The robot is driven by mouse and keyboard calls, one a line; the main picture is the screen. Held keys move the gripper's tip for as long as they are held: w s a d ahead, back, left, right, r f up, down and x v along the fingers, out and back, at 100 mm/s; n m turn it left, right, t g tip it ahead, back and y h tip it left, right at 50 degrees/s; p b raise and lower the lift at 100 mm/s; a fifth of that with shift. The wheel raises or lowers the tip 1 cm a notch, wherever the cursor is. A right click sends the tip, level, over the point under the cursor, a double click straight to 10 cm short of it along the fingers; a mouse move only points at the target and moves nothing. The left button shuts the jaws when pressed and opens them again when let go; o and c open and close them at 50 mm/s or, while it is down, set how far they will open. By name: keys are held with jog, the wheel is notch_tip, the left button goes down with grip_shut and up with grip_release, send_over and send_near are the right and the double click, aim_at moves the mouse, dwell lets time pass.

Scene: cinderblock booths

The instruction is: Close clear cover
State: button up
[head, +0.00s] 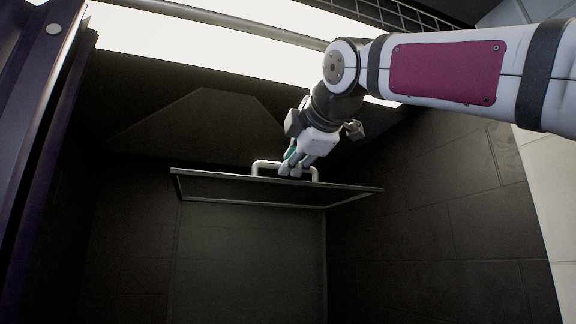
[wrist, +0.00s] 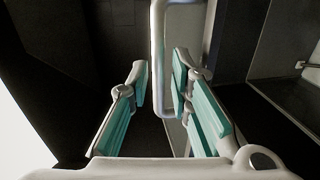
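The clear cover (head: 225,179) is a thin dark-framed panel in the middle of the head view. It is seen nearly edge-on and stands out roughly level from the dark booth. A pale U-shaped handle (head: 258,165) rises from its edge, and it also shows in the wrist view (wrist: 158,45). My gripper (head: 292,170) is at the handle. In the wrist view my gripper (wrist: 160,78) has its teal-padded fingers apart, one on each side of the handle's long bar. Gaps show between the pads and the bar. The fingertips partly hide the handle in the head view.
Dark cinderblock walls (head: 440,190) close in on the right and behind. A dark upright post (head: 35,130) stands at the left. A dark hood-like shape (head: 200,120) is above the cover. The space below the cover looks empty.

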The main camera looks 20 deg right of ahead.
jog(key=shift+w+f, duration=0.15)
jog(key=shift+w, duration=0.7)
jog(key=shift+w+f, duration=0.1)
jog(key=shift+w, duration=0.7)
grip_shut()
